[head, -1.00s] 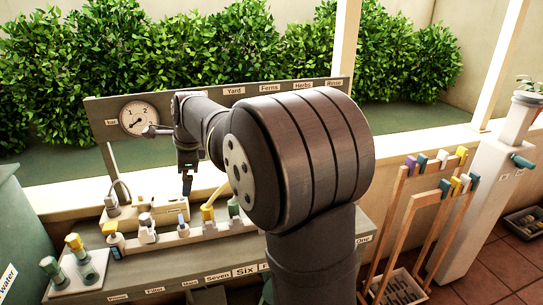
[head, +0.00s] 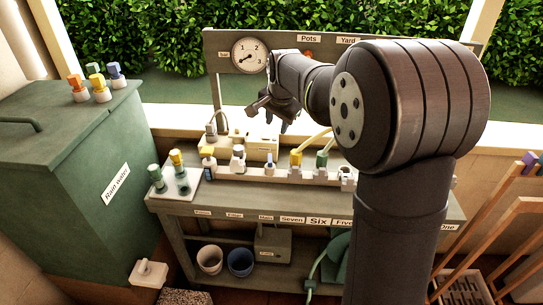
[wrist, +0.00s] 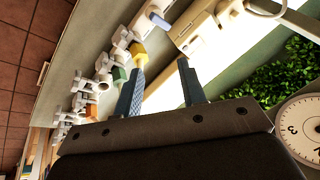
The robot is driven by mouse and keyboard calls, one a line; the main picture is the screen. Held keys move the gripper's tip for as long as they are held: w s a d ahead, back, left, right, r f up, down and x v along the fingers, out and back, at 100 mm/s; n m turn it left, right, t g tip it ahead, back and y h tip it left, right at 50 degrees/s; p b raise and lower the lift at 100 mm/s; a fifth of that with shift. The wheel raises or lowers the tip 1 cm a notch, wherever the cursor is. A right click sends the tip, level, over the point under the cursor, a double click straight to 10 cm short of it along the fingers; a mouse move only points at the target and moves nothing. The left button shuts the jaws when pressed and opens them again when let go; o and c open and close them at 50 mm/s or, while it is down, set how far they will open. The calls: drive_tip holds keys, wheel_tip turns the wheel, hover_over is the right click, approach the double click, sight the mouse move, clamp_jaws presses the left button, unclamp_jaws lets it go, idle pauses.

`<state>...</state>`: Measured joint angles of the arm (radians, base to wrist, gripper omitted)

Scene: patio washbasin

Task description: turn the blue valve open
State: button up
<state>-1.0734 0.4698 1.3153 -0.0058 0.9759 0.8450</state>
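A small valve with a blue handle (head: 270,160) stands in the row of valves on the bench, right of the white one. A blue handle also shows in the wrist view (wrist: 159,19), near the top. My gripper (head: 269,117) hangs above the back of the bench, apart from the valves. In the wrist view (wrist: 161,66) its two fingers are spread with nothing between them. Beyond the left finger is a yellow-handled valve (wrist: 138,50). My forearm hides the right part of the row in the head view.
Yellow (head: 296,156) and green (head: 322,158) valves stand right of the blue one. A gauge (head: 248,55) is on the back board. A green rain water tank (head: 70,160) at left carries orange, yellow and blue caps. A wooden rack (head: 495,235) stands at right.

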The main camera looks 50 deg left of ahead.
wheel_tip(320, 180, down, 3)
drive_tip(key=s+a+n, duration=0.1)
drive_tip(key=a+n, duration=0.1)
drive_tip(key=n, duration=0.6)
approach(270, 158)
drive_tip(key=shift+t, duration=0.3)
drive_tip(key=x, duration=0.8)
drive_tip(key=shift+s+a+f, duration=0.15)
drive_tip(key=shift+s+f, duration=0.05)
drive_tip(key=shift+f, duration=0.05)
clamp_jaws()
